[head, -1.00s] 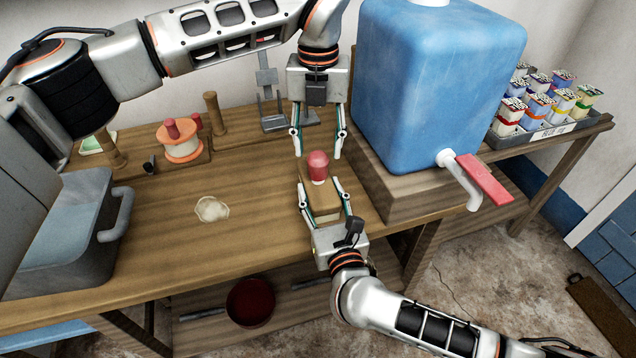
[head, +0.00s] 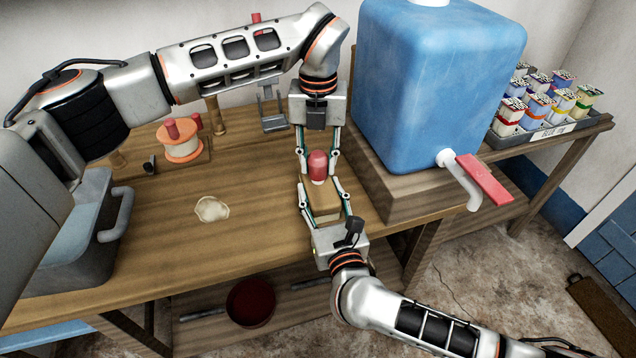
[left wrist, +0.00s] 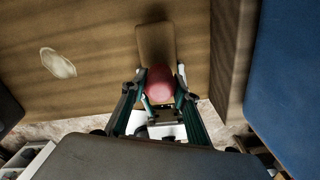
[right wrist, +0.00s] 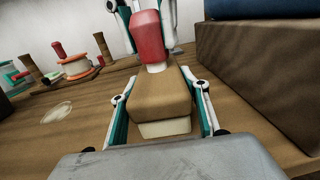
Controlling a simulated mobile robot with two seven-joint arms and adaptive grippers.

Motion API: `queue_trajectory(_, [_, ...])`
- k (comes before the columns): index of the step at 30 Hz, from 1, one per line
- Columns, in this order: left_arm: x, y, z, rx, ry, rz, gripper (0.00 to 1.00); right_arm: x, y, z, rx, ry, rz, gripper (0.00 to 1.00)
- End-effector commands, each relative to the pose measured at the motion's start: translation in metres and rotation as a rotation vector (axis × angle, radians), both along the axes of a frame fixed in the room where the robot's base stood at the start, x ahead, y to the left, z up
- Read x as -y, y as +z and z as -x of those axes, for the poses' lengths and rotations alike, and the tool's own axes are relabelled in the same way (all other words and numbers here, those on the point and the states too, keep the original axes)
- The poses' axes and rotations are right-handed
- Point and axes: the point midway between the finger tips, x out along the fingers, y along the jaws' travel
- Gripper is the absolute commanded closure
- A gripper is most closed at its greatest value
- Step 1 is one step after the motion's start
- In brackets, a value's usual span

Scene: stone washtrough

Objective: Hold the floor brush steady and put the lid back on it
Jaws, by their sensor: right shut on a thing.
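The floor brush is a brown wooden block (head: 322,198) with a pale underside (right wrist: 166,128). My right gripper (head: 325,203) is shut on it from the front, one finger along each side. A rounded red lid (head: 318,165) is at the far end of the block, with a white neck (right wrist: 156,67) showing under it in the right wrist view. My left gripper (head: 319,160) points at it from behind, with one finger on either side of the lid. The fingers are very close to the lid; whether they press on it I cannot tell. The left wrist view also shows the lid (left wrist: 159,84) between them.
A large blue water tank (head: 435,85) with a red-handled tap stands close right. A pale patch (head: 211,209) lies on the bench at left. An orange-and-white spool (head: 180,143) stands behind it, a grey basin (head: 75,240) far left. The bench middle is clear.

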Motion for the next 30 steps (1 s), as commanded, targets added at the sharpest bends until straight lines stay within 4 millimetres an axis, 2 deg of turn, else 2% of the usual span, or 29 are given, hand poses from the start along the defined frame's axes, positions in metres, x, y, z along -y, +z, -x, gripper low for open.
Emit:
queue_trajectory(5, [0.000, 0.000, 0.000, -0.001, -0.009, 0.000, 0.97, 0.000, 0.000, 0.000, 0.001, 0.000, 0.000, 1.00])
queue_trajectory(6, [0.000, 0.000, 0.000, -0.001, -0.009, 0.000, 0.68, 0.000, 0.000, 0.000, 0.001, 0.000, 0.000, 1.00])
queue_trajectory(8, [0.000, 0.000, 0.000, -0.001, -0.009, 0.000, 0.53, 0.000, 0.000, 0.000, 0.001, 0.000, 0.000, 1.00])
queue_trajectory(20, [0.000, 0.003, 0.000, 0.001, -0.009, 0.000, 0.51, 0.000, 0.000, 0.000, 0.001, 0.000, 0.000, 1.00])
queue_trajectory(25, [0.000, 0.023, -0.001, 0.004, -0.008, -0.001, 0.51, 0.000, 0.000, 0.000, 0.001, 0.000, 0.000, 1.00])
queue_trajectory(30, [0.000, 0.058, -0.001, 0.006, -0.009, -0.001, 0.51, 0.000, 0.000, 0.000, 0.001, 0.000, 0.000, 1.00])
